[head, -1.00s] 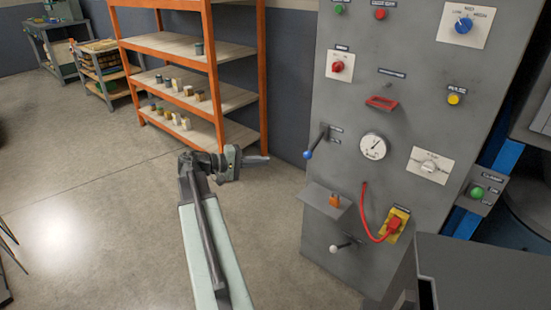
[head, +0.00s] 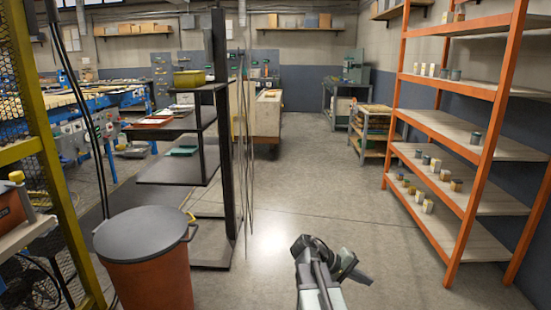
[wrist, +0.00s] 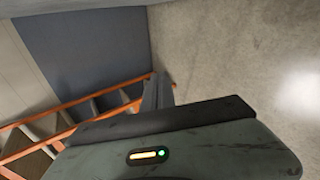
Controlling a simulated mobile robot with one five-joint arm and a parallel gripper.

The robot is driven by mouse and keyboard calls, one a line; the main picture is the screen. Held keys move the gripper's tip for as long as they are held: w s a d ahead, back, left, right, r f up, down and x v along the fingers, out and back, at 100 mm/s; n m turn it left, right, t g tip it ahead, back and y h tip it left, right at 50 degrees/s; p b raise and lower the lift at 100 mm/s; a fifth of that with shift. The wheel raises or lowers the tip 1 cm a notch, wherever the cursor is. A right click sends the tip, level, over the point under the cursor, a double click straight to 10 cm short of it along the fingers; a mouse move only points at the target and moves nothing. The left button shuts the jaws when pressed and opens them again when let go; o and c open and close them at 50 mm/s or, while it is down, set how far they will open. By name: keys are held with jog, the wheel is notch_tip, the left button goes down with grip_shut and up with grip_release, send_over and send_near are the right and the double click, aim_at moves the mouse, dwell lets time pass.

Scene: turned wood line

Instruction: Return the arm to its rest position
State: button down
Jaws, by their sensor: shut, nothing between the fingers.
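My gripper (head: 362,276) shows low in the head view, at the end of my folded arm, over bare concrete floor. It points to the right. In the wrist view my gripper's fingers (wrist: 158,92) stick up past the grey housing and are together, with nothing between them. The floor and the orange shelf's foot lie beyond the fingers there.
An orange shelf rack (head: 462,130) with small pots stands at right. A dark metal rack (head: 222,140) and a lidded orange bin (head: 150,262) stand at left. A small cart (head: 375,133) is farther back. The floor (head: 320,180) between them is clear.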

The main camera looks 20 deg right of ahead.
jog(key=w+a+f+n+t+y, duration=0.1)
jog(key=a+f+y, duration=0.3)
jog(key=a, duration=0.8)
jog(key=w+a+f+n+t+y, duration=0.1)
jog(key=a+f+y, duration=0.2)
jog(key=a, duration=0.8)
jog(key=w+a+f+t+y, duration=0.1)
jog(key=a+f+y, duration=0.3)
jog(key=a, duration=0.8)
notch_tip(320, 180, up, 28)
jog(key=p, duration=2.7)
jog(key=shift+d, duration=0.3)
jog(key=shift+f, duration=0.15)
